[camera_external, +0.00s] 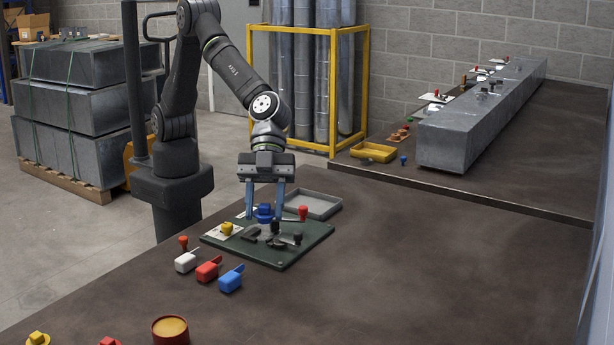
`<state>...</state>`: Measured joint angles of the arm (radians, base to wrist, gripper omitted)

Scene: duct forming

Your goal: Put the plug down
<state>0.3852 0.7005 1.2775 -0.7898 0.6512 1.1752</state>
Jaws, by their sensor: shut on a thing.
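My gripper (264,216) points straight down over the dark green board (290,258), its two blue-grey fingers on either side of a blue plug (264,210). It is shut on this plug. The plug is just above or on a short grey fitting on the board; I cannot tell whether they touch. A yellow plug (227,228) sits on a white plate at the board's left. Black clamp parts (275,241) and a red-knobbed lever (303,211) are on the board close by.
A grey tray (322,206) lies behind the board. White (186,261), red (208,270) and blue (231,279) scoop-like pieces lie in front. A red pot (170,333) stands at the front edge. The table's right side is clear. A long duct (480,125) lies on the back table.

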